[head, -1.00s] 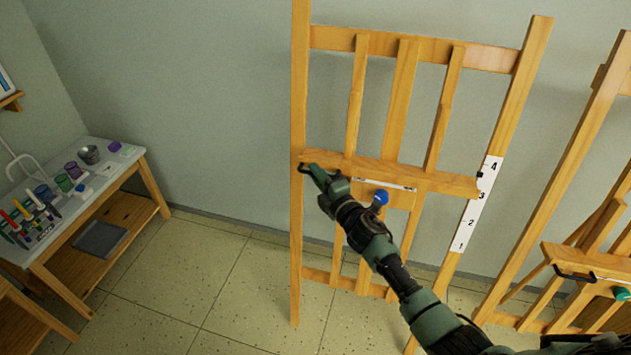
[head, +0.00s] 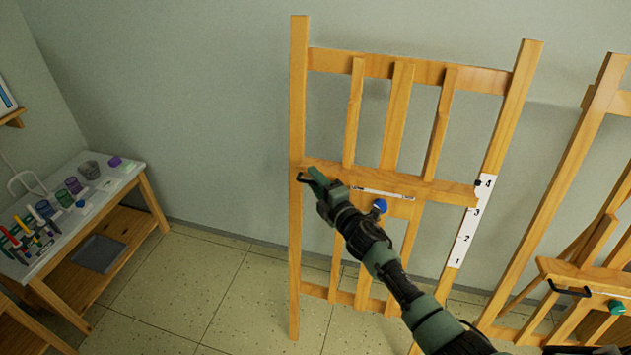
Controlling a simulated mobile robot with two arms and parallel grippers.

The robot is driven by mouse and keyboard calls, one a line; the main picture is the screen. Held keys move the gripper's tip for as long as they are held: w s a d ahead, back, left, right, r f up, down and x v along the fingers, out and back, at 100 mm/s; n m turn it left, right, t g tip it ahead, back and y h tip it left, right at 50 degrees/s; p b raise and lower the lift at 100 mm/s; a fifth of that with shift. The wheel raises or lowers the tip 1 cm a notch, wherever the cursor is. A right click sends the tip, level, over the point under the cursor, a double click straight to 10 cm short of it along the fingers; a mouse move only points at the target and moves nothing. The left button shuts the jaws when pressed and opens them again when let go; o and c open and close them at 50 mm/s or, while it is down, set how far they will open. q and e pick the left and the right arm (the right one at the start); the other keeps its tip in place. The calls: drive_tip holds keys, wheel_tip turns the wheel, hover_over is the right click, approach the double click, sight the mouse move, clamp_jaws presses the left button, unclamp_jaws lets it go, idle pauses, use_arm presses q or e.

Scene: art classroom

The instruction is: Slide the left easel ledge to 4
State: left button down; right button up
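The left easel's wooden ledge (head: 430,189) runs across the easel frame (head: 298,110). A white scale strip (head: 465,235) with numbers 1 to 4 is on the right upright. The ledge's small black pointer (head: 478,183) is level with the 4. A blue knob (head: 379,206) sits below the ledge's middle. My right gripper (head: 312,181) is at the ledge's left end, shut on its black handle (head: 302,178); the fingers partly hide the handle. My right forearm covers part of the easel's lower middle. My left gripper is out of view.
A second easel (head: 565,190) with a black handle (head: 570,291) and green knob (head: 616,307) stands close at the right. A table (head: 125,182) with paint jars and brushes is at the left. The floor between table and easel is clear.

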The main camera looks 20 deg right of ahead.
drive_tip(key=shift+f, duration=0.1)
drive_tip(key=shift+s+d+f, duration=0.1)
drive_tip(key=shift+s, duration=0.25)
drive_tip(key=s+d+b, duration=0.1)
drive_tip(key=s, duration=0.6)
drive_tip(key=shift+d+r, duration=0.15)
drive_tip(key=shift+r, duration=0.05)
drive_tip(key=s+d+f+m+g+h+b, duration=0.1)
drive_tip(key=s+f+m+g, duration=0.2)
drive_tip(key=s+f, duration=0.7)
drive_tip(key=s+d+f+m+g+h+b, duration=0.1)
drive_tip(key=s+f+m+g, duration=0.25)
drive_tip(key=f, duration=1.35)
drive_tip(key=s+d+f+m+g+h+b, duration=0.15)
drive_tip(key=s+f+m, duration=0.35)
drive_tip(key=f, duration=0.8)
drive_tip(key=s+a+f+m+g, duration=0.1)
drive_tip(key=s+f, duration=0.5)
drive_tip(key=s, duration=0.6)
drive_tip(key=s+a+f+m+g+b, duration=0.1)
drive_tip(key=s+f+m+g, duration=0.2)
drive_tip(key=s, duration=1)
drive_tip(key=s+a+f+m+g, duration=0.1)
drive_tip(key=s+f+g, duration=0.3)
drive_tip(key=s+f, duration=0.5)
drive_tip(key=s+m, duration=0.1)
drive_tip(key=s, duration=0.2)
drive_tip(key=shift+s+a+f+g, duration=0.2)
drive_tip(key=shift+a+g, duration=0.1)
